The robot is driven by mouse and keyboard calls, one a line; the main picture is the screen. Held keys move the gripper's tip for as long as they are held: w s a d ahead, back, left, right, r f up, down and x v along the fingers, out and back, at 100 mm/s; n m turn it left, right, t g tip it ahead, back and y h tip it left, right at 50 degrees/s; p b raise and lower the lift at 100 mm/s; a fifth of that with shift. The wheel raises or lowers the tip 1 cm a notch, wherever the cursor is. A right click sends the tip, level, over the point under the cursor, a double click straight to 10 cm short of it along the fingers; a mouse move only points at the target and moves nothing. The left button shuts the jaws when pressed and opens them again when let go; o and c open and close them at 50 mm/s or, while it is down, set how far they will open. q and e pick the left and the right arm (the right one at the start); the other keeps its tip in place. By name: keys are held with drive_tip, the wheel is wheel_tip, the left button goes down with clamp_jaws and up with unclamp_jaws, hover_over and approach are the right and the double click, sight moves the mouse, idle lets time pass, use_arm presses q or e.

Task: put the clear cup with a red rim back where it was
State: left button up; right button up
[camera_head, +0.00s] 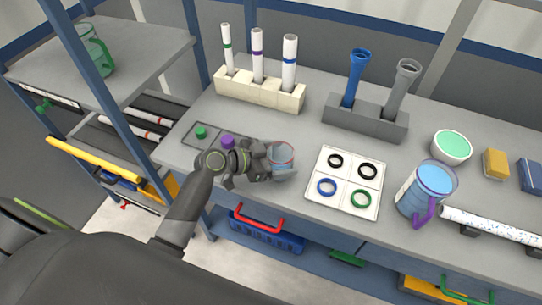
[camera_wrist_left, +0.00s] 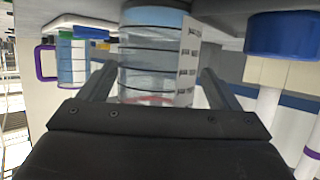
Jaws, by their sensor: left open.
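The clear cup with a red rim (camera_head: 283,154) stands upright on the workbench, left of the white board with rings. In the left wrist view the cup (camera_wrist_left: 150,52) appears upside down, with printed label marks and its red rim low in the picture. My left gripper (camera_head: 280,165) is open, with its fingers on either side of the cup. The fingers also show in the wrist view (camera_wrist_left: 157,82); whether they touch the cup cannot be told. The gripper partly hides the cup and the bench beneath it. My right gripper is not in view.
The white ring board (camera_head: 344,183) is close on the right, then a blue pitcher (camera_head: 424,190) with a purple handle. Pipe holders (camera_head: 262,95) (camera_head: 365,118) stand behind. Bench between them is clear.

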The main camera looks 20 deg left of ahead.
use_arm(q)
drive_tip(key=shift+r+p, duration=0.65)
drive_tip(key=shift+p, duration=0.05)
drive_tip(key=b+v, duration=0.2)
drive_tip(key=v, duration=1)
drive_tip(key=shift+f, duration=0.1)
